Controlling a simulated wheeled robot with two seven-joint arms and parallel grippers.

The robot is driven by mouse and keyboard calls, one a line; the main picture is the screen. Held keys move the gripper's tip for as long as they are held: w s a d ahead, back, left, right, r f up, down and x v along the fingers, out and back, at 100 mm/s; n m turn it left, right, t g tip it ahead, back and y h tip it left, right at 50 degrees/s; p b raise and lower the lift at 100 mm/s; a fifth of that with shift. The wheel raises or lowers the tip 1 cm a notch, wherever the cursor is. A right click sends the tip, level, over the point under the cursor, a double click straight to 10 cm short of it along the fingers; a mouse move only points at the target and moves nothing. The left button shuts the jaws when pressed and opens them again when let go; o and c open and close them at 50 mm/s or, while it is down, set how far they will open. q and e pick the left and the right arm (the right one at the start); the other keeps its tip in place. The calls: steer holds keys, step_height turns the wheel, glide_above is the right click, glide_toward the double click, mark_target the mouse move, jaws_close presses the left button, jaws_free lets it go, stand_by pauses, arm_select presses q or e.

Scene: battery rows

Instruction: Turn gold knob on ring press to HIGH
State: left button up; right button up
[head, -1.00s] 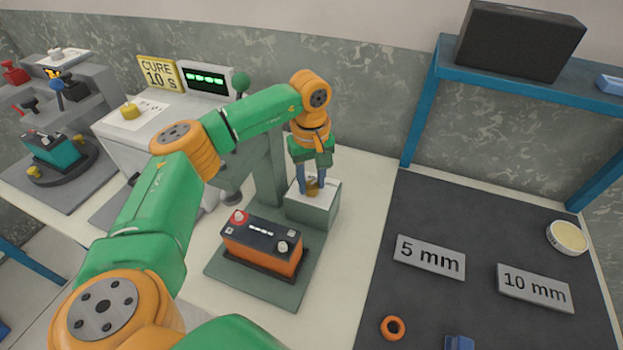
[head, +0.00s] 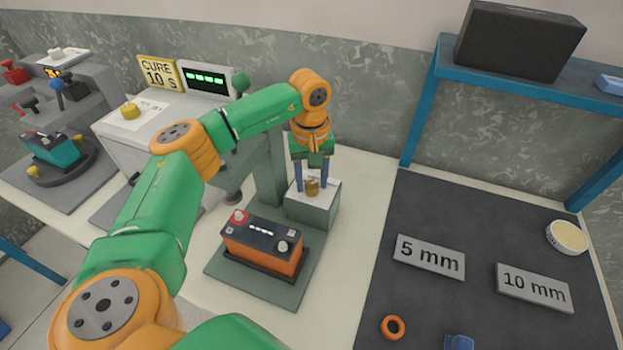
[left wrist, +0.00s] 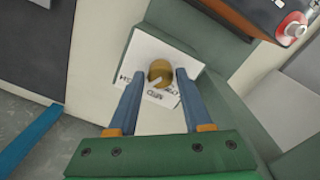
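The gold knob (head: 312,186) sits on the white-topped block of the ring press (head: 312,212). In the left wrist view the knob (left wrist: 160,73) has a pale pointer mark on its lower left, and a white label plate (left wrist: 150,110) lies around it with partly hidden lettering. My left gripper (head: 311,188) points down over the knob. In the left wrist view its blue fingers (left wrist: 158,85) stand apart on either side of the knob, with gaps visible. My right gripper is not in view.
An orange battery (head: 262,245) stands on the press base in front of the block. A cure machine (head: 150,125) with a green display is to the left. A dark mat (head: 440,210) with 5 mm (head: 428,256) and 10 mm (head: 533,288) plates lies to the right.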

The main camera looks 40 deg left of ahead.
mark_target(311, 184)
arm_select(q)
steer(key=shift+o, duration=0.9)
step_height(311, 184, up, 7)
steer(key=shift+s+r+b, duration=0.1)
steer(key=shift+b, duration=0.35)
